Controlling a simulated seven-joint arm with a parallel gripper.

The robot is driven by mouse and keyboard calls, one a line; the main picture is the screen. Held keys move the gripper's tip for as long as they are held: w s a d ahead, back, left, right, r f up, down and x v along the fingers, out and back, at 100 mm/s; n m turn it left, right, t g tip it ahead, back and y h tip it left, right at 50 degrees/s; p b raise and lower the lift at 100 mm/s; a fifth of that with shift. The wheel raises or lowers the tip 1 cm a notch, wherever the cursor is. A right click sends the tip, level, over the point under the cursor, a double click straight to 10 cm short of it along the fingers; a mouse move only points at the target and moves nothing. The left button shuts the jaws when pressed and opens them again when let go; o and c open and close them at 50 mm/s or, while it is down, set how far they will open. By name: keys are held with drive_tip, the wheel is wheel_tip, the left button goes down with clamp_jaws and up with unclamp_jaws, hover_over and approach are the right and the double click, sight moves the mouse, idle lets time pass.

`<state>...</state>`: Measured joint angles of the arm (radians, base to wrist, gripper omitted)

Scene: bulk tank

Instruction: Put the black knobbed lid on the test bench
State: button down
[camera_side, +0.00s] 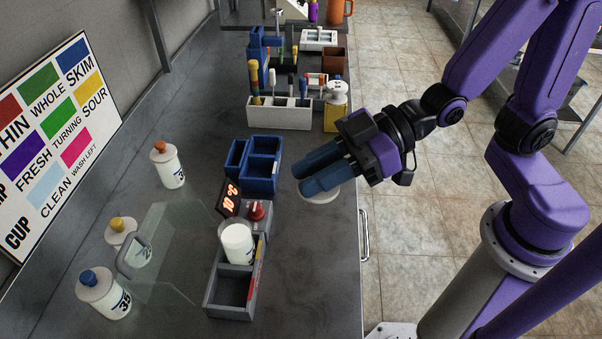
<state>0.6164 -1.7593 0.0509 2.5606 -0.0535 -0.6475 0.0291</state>
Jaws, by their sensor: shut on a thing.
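My gripper (322,172), with blue fingers, is over the right edge of the dark bench top (310,270). It is shut on the lid, whose pale round disc (322,196) shows just below the fingertips. The lid's knob is hidden between the fingers, so its black colour does not show. I cannot tell whether the disc touches the bench or hangs just above it.
A grey holder (229,312) holds a white container (237,243), beside a red knob (257,211) and a display (229,198). Blue boxes (262,184) stand left of my gripper. White bottles (170,171) and a clear panel (165,262) stand further left. Racks (280,116) fill the back.

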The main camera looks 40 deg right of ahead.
drive_tip(key=w+d+f+n+g, duration=0.1)
drive_tip(key=w+f+n+g, duration=0.1)
drive_tip(key=w+f, duration=0.35)
drive_tip(key=n+g+y, duration=0.1)
drive_tip(key=n+g, duration=0.1)
drive_tip(key=g, duration=0.1)
hover_over(320, 241)
wheel_tip(320, 241, down, 8)
drive_tip(key=shift+f, duration=3.95)
drive_tip(key=shift+f, duration=0.1)
drive_tip(key=c, duration=0.9)
unclamp_jaws()
